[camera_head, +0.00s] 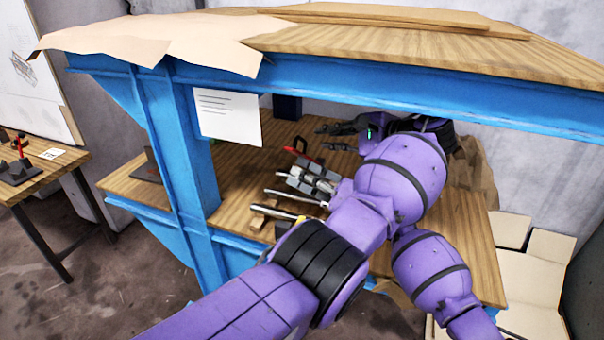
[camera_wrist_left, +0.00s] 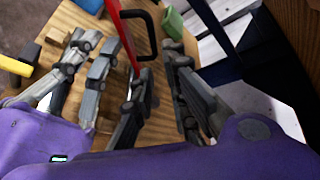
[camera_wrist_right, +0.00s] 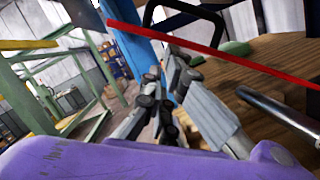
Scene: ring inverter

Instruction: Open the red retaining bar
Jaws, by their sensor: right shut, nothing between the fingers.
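The red retaining bar (camera_head: 301,144) shows as a small red piece at the back of the bench in the head view. In the left wrist view the red bar (camera_wrist_left: 122,30) has a black loop handle (camera_wrist_left: 152,28); in the right wrist view the bar (camera_wrist_right: 215,50) crosses the upper part. My left gripper (camera_head: 325,139) is open, its fingers apart near the handle's lower end in its wrist view (camera_wrist_left: 160,62); contact is unclear. My right gripper (camera_wrist_right: 165,70) is shut and empty, below the bar in its own view. Its fingers also show left of the bar in the left wrist view (camera_wrist_left: 82,45).
Metal rods (camera_head: 293,195) lie on the wooden bench (camera_head: 237,165) near the grippers. A blue post (camera_head: 180,150) and blue crossbeam (camera_head: 420,90) frame the bench. A white paper (camera_head: 228,115) hangs there. Cardboard boxes (camera_head: 535,265) stand at right. A side table (camera_head: 45,175) stands left.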

